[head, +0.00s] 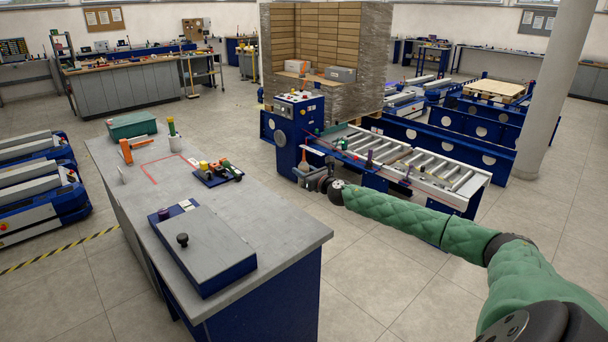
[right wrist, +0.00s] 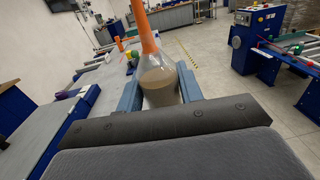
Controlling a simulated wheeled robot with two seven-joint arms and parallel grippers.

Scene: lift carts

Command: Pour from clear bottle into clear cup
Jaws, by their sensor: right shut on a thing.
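In the right wrist view, a clear bottle (right wrist: 158,84) with a long orange neck holds a grey-brown content in its lower part. My right gripper (right wrist: 160,97) is shut on it, with one finger on each side of its body. In the head view my right gripper (head: 318,178) is at the end of the green-sleeved arm, out over the floor to the right of the grey bench (head: 285,228). My left gripper is not in view.
On the bench are a flat grey case (head: 205,245) with a black knob, a dark tray (head: 217,175) of coloured items, an orange tool (head: 127,152) and a green bin (head: 132,125). A red outline (head: 165,166) marks the bench top. A roller conveyor (head: 420,168) stands behind my right gripper.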

